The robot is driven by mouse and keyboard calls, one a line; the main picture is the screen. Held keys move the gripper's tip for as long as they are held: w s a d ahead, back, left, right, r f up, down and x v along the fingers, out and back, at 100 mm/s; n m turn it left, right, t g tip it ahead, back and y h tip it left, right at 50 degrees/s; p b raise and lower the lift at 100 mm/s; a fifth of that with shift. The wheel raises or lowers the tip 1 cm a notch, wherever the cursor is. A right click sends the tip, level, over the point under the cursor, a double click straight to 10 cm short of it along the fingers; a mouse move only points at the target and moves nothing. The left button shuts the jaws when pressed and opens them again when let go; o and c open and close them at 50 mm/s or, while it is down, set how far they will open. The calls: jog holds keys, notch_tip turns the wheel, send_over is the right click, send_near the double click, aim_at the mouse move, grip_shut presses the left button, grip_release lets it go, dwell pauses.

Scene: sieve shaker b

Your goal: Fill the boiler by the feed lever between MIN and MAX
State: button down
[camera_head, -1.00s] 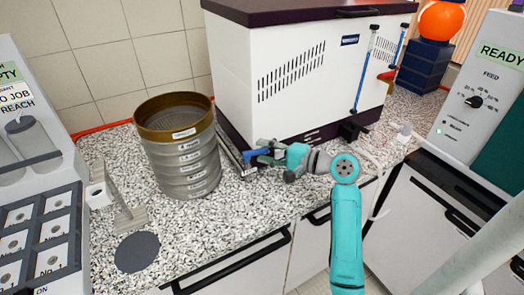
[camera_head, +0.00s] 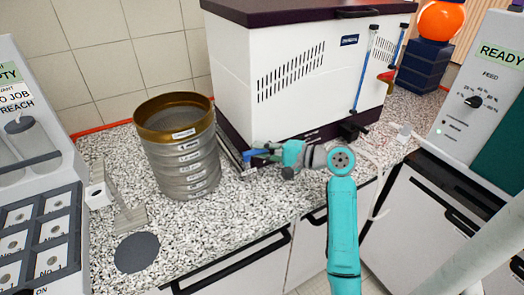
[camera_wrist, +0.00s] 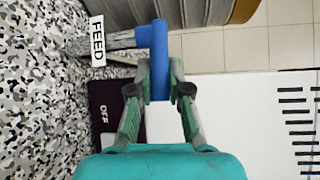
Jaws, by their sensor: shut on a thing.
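The boiler (camera_head: 290,85) is a white box with a dark lid and dark base on the counter. The blue feed lever (camera_wrist: 159,60) sticks out beside a FEED label (camera_wrist: 97,41) in the wrist view. My gripper (camera_wrist: 159,80) has its two fingers on either side of the lever and is shut on it. In the head view my gripper (camera_head: 268,155) is at the boiler's lower left front corner, and the lever (camera_head: 256,152) shows just past the fingertips. A blue sight tube (camera_head: 364,75) stands on the boiler's front; its MIN and MAX marks are too small to read.
A stack of sieves (camera_head: 181,150) stands left of the boiler, close to my gripper. A dark disc (camera_head: 137,252) lies on the speckled counter. A READY panel (camera_head: 490,85) stands at the right.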

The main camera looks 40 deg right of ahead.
jog(key=shift+w+d+n+g+y, duration=0.1)
jog(key=shift+w+n+g+y, duration=0.2)
jog(key=shift+n+g+y, duration=0.5)
jog(key=shift+t, duration=0.3)
jog(key=c, duration=1.1)
grip_release()
jog(key=v, duration=1.2)
jog(key=shift+w+d+f, duration=0.1)
jog(key=shift+d+f, duration=0.05)
